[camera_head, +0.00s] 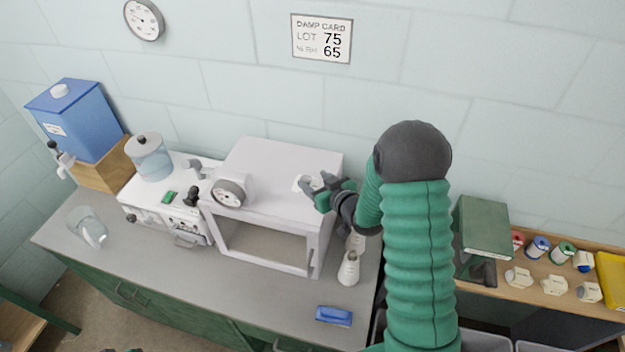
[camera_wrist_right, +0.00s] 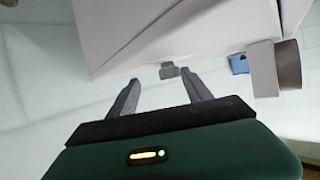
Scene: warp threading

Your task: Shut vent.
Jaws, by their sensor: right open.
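A white box-shaped cabinet (camera_head: 285,168) with an open front stands on the bench. A small pale fitting (camera_head: 303,184) on its top, near the right side, is partly covered by my right gripper (camera_head: 318,182); I cannot tell whether this vent is open. In the right wrist view, a small grey tab (camera_wrist_right: 168,71) on the white cabinet (camera_wrist_right: 150,30) lies just beyond and between the spread fingertips of my right gripper (camera_wrist_right: 166,84). The fingers are open and hold nothing; they look apart from the tab. My left gripper is not visible.
White bottles (camera_head: 349,268) stand to the cabinet's right, and a blue block (camera_head: 334,315) lies near the bench front. A white machine (camera_head: 170,205) stands at left. The bench front is mostly clear.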

